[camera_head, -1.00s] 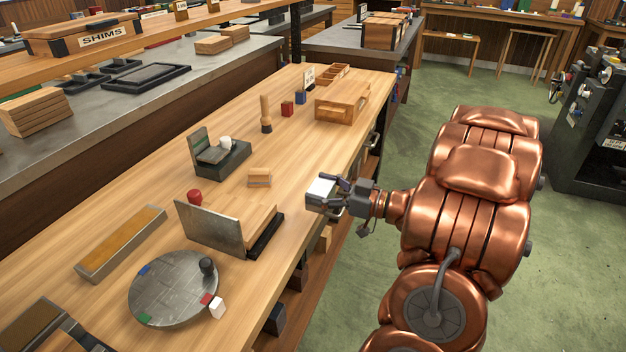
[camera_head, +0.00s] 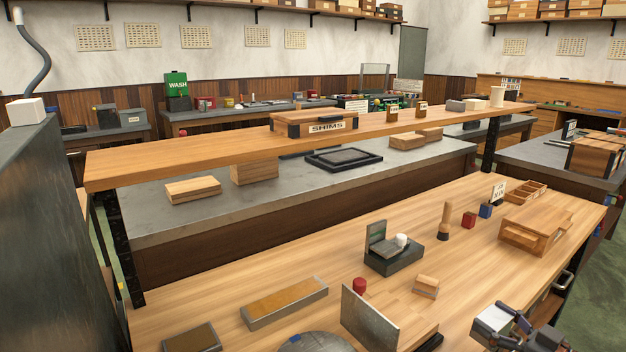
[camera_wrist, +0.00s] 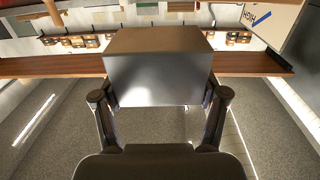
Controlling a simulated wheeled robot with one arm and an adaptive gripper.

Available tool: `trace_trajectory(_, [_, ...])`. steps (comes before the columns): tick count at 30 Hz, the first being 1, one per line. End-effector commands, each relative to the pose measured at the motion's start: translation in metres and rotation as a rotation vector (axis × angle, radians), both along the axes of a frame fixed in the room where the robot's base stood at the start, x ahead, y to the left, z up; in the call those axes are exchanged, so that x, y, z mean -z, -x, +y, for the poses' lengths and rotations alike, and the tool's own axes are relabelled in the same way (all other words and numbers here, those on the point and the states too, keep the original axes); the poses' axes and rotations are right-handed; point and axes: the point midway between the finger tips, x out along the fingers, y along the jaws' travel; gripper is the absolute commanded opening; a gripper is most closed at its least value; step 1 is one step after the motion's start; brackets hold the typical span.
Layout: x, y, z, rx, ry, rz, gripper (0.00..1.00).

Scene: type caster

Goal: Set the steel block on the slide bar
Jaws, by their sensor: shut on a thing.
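The steel block (camera_head: 493,318) is a pale, shiny box at the lower right of the head view. My gripper (camera_head: 507,325) holds it near the bench's front edge. In the wrist view the block (camera_wrist: 158,68) fills the upper middle, with a finger of my gripper (camera_wrist: 160,96) at each side of it. The block looks level there. I cannot tell for sure which thing is the slide bar.
The wooden bench (camera_head: 340,270) also bears a long framed tray (camera_head: 285,302), a dark fixture (camera_head: 393,258), a small wood block (camera_head: 426,285), a wooden box (camera_head: 535,228) and a round plate (camera_head: 312,345). A raised shelf (camera_head: 220,160) runs behind. Bare bench top lies between them.

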Motion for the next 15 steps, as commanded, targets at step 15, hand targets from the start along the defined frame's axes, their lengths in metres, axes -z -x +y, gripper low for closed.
trace_trajectory(15, [-0.048, -0.112, 0.004, 0.125, -0.002, -0.008, 0.03])
